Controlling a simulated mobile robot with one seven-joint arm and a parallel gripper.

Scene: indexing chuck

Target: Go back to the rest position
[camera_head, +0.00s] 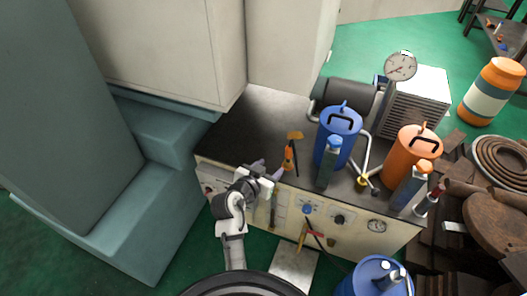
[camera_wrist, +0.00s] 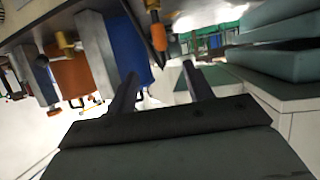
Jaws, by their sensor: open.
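My gripper (camera_head: 262,178) is at the front edge of the dark-topped workbench (camera_head: 245,120), left of centre in the head view. Its fingers look small there. In the wrist view my gripper (camera_wrist: 160,80) shows two dark fingers standing apart, with nothing between them. An orange-handled tool (camera_head: 289,158) lies on the bench just right of the gripper. It also shows past the fingertips in the wrist view (camera_wrist: 157,35), apart from them. No chuck can be made out in either view.
A blue canister (camera_head: 338,135) and an orange canister (camera_head: 409,155) stand on the bench to the right. A pressure gauge (camera_head: 400,66) is behind them. A blue drum (camera_head: 375,278) stands on the floor in front. Grey-green machine blocks (camera_head: 150,210) fill the left side.

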